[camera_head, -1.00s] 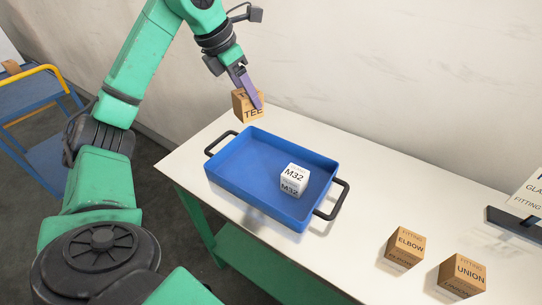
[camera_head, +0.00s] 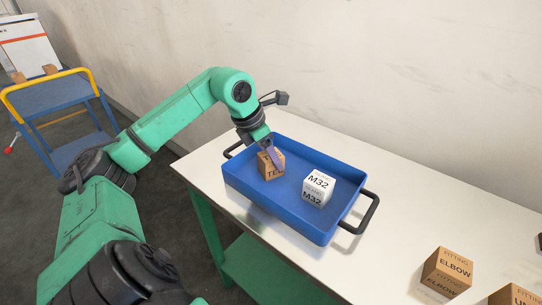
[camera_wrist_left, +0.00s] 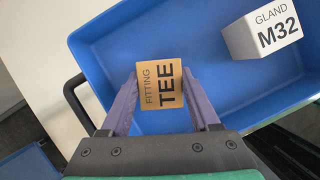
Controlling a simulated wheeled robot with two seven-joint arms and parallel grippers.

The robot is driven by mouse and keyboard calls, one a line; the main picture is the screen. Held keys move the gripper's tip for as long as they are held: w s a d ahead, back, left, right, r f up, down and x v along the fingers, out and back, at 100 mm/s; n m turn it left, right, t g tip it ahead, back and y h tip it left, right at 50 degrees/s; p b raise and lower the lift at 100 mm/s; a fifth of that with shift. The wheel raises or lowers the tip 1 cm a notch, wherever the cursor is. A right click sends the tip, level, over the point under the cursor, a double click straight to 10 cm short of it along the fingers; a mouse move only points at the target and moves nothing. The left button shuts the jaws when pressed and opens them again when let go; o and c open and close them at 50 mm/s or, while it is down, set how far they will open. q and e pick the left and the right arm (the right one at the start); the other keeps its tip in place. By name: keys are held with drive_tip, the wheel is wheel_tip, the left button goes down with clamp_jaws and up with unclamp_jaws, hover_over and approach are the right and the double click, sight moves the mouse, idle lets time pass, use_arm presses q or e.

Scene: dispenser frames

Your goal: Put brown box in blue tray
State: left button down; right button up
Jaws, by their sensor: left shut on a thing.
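The blue tray (camera_head: 300,222) stands on the white table and also fills much of the left wrist view (camera_wrist_left: 200,60). My left gripper (camera_head: 273,156) is inside the tray's outline at its left part. It is shut on the brown TEE box (camera_head: 268,168), which shows between the two purple fingers in the left wrist view (camera_wrist_left: 160,86). I cannot tell whether the box touches the tray floor. A white M32 box (camera_head: 318,188) sits in the tray to the right of the brown box. My right gripper is not in view.
A brown ELBOW box (camera_head: 447,270) and another brown box (camera_head: 513,296) stand on the table (camera_head: 400,215) at the lower right. A blue cart (camera_head: 60,95) with a yellow handle stands at the far left. The tray has black handles at both ends.

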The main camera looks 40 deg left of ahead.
use_arm(q)
drive_tip(key=shift+c, duration=0.6)
unclamp_jaws()
drive_tip(key=shift+r, duration=0.1)
drive_tip(key=shift+s+r, duration=0.15)
drive_tip(key=shift+r, duration=0.15)
drive_tip(key=v, duration=1.1)
drive_tip(key=shift+r+p, duration=0.2)
drive_tip(key=shift+p, duration=0.2)
drive_tip(key=shift+s, duration=0.1)
